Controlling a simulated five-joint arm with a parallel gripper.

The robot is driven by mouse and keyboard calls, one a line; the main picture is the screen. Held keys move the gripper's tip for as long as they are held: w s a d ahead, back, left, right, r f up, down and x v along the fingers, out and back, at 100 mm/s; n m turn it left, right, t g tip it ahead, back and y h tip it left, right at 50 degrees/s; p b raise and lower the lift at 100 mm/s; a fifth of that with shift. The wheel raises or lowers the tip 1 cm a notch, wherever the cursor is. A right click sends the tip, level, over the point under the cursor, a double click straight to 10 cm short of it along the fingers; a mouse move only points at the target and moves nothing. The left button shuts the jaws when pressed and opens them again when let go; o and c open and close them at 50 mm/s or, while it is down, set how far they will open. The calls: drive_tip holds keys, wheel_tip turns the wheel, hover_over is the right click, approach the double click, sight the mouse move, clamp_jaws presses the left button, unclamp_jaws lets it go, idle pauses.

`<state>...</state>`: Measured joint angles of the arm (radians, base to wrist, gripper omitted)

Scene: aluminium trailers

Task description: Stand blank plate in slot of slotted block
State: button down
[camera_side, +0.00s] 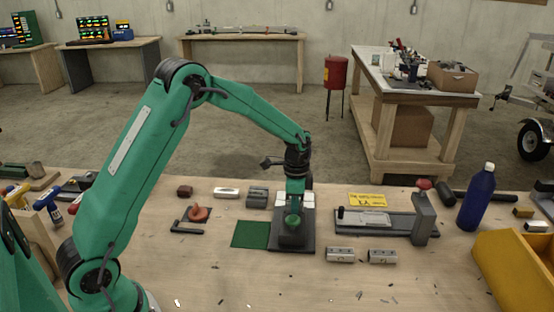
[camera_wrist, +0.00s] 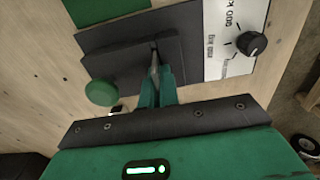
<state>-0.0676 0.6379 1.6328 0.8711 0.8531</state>
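My gripper (camera_wrist: 157,84) points down over a dark block (camera_wrist: 118,62) in the wrist view. Its green fingers are close together on a thin grey piece (camera_wrist: 154,66), seen nearly edge-on, which looks like the blank plate. The piece stands upright at a narrow dark slit in the block's top; how deep it sits is hidden by the fingers. In the side view my gripper (camera_side: 294,203) is low over the same dark block (camera_side: 292,242), and the plate cannot be made out there.
A green mat (camera_side: 250,234) lies left of the block. A green round knob (camera_wrist: 101,92) and a white dial panel (camera_wrist: 234,30) are close to my fingers. A long dark fixture (camera_side: 385,236) and a blue bottle (camera_side: 478,198) stand right. Two metal blocks (camera_side: 341,254) lie in front.

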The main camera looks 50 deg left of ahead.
drive_tip(key=shift+r, duration=0.25)
drive_tip(key=shift+r, duration=0.3)
drive_tip(key=shift+f, duration=0.55)
idle(1.5)
drive_tip(key=c, duration=1.6)
unclamp_jaws()
drive_tip(key=shift+r, duration=0.15)
wheel_tip(320, 180, up, 7)
drive_tip(key=shift+f, duration=0.1)
drive_tip(key=shift+r, duration=0.4)
